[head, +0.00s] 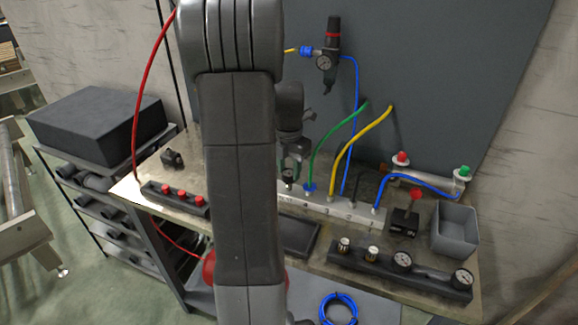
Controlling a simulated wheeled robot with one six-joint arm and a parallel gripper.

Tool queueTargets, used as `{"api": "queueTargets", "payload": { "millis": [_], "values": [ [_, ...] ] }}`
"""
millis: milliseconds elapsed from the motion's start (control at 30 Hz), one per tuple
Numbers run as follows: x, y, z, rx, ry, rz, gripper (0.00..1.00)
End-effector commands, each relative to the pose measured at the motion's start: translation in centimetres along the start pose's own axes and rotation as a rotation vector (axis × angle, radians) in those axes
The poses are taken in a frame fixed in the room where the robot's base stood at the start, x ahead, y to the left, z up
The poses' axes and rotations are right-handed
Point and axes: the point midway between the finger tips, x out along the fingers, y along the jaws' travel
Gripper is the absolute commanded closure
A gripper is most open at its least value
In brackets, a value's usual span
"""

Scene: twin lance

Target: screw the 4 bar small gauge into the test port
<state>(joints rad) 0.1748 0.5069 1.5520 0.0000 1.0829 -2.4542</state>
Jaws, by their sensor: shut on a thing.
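My gripper (294,161), partly hidden behind my own arm, points down over the left end of the metal manifold (330,211). It is shut on a small dark gauge (289,176), whose dial marking is too small to read. The gauge is upright at or just above the manifold's left end, where the test port seems to be. The port itself is hidden or too small to make out, so I cannot tell whether the gauge's thread is in it.
Green (332,137), yellow (355,148) and blue hoses rise from the manifold close right of my gripper. A black rack (420,277) in front holds two gauges and two brass-topped fittings. A grey bin (455,232) stands at right, a red-buttoned block (176,197) at left.

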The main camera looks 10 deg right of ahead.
Motion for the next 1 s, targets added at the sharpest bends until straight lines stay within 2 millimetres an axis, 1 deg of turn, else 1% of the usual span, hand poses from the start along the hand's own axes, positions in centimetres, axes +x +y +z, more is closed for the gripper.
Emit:
{"api": "queueTargets", "payload": {
  "millis": [1000],
  "values": [
    [-0.02,0.02,0.03,1.156,0.000,0.001,0.95]
  ]
}}
